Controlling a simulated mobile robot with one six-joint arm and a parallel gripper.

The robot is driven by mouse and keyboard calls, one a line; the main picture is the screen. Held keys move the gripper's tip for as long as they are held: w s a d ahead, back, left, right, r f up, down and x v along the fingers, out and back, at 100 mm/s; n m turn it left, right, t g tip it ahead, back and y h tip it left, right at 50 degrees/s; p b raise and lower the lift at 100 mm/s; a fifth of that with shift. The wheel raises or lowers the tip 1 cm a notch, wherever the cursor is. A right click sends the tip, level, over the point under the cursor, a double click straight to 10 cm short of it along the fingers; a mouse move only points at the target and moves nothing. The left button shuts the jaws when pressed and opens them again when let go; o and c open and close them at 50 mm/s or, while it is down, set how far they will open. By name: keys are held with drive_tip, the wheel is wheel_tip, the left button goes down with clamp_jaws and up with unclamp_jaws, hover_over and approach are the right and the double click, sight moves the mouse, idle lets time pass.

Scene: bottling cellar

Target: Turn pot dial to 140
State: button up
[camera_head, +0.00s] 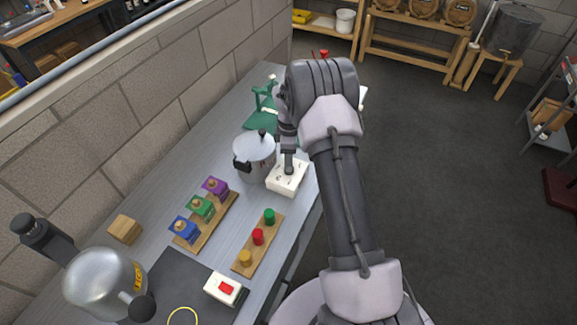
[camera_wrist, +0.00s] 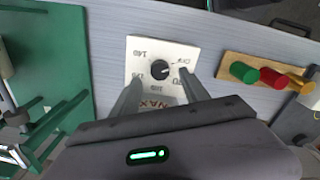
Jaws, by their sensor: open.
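The pot dial is a black round knob (camera_wrist: 160,69) on a white control box (camera_wrist: 148,48). Printed marks ring the knob, with 140 at the upper left, 160 below and what looks like OFF at the upper right. A light pointer mark seems to face the OFF side, but it is small. My gripper (camera_wrist: 160,78) is open, its two fingers either side of the knob in the picture; contact cannot be told. In the head view my gripper (camera_head: 289,166) is over the white box (camera_head: 289,181), beside the lidded metal pot (camera_head: 257,160), hiding the knob.
A wooden board (camera_head: 246,265) with red, green and yellow pegs lies nearer, beside a rack of blue, green and purple blocks (camera_head: 201,207). A green stand (camera_head: 263,100) is behind the pot. A red-switch box (camera_head: 222,290) sits near a kettle (camera_head: 98,280).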

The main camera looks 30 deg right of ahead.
wheel_tip(320, 180, down, 4)
drive_tip(key=shift+f, duration=0.1)
clamp_jaws()
idle(0.5)
